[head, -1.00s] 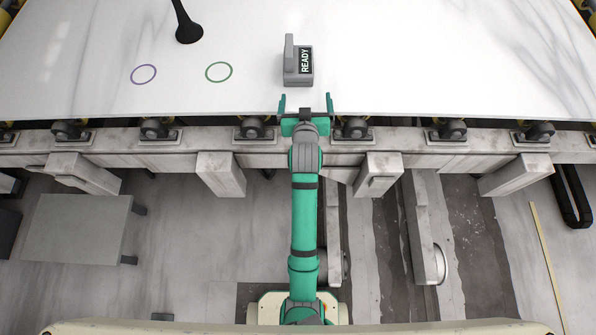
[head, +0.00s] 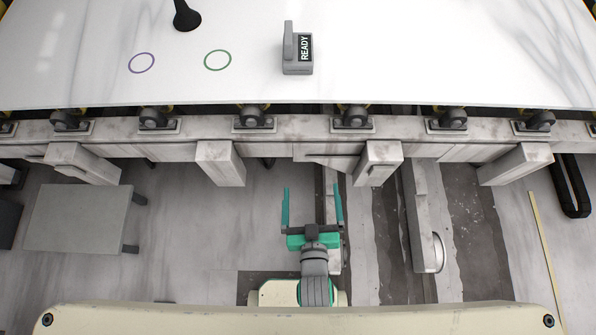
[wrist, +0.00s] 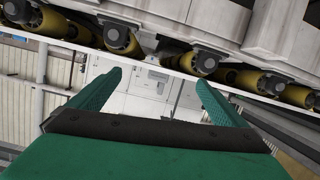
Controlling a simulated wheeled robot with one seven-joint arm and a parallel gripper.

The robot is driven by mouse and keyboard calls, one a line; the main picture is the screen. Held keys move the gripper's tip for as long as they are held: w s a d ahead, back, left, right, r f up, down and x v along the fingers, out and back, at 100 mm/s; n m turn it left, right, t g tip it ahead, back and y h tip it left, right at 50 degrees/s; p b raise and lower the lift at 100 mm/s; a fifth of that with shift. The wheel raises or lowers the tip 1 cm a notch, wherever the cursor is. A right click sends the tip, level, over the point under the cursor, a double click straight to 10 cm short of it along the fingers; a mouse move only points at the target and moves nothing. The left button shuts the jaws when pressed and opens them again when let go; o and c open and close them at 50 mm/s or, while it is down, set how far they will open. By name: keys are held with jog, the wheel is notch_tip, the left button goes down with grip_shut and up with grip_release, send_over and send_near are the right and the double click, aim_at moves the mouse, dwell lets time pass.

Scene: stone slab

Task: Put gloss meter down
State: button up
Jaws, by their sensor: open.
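The gloss meter (head: 297,52), a small grey device with an upright handle and a dark panel reading READY, stands on the white stone slab (head: 420,60) near its front edge. My gripper (head: 312,190) is open and empty, well back from the slab, on my side of its support frame. Its two green fingers also show spread apart in the wrist view (wrist: 160,90), with nothing between them. The gloss meter is out of the wrist view.
A purple ring (head: 141,63) and a green ring (head: 218,60) are marked on the slab, left of the meter. A black object (head: 186,18) stands behind them. The grey support frame (head: 290,135) with rollers runs along the slab's front. A grey table (head: 80,218) stands at left.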

jog(key=s+a+r, duration=0.2)
jog(key=s+r, duration=0.1)
jog(key=s, duration=0.3)
jog(key=s+a+r+m, duration=0.1)
jog(key=s+r, duration=0.2)
jog(key=s, duration=0.3)
jog(key=shift+s+a+r+m, duration=0.2)
jog(key=shift+a+m, duration=0.1)
jog(key=shift+a, duration=0.05)
jog(key=shift+s, duration=0.1)
dwell(3.3)
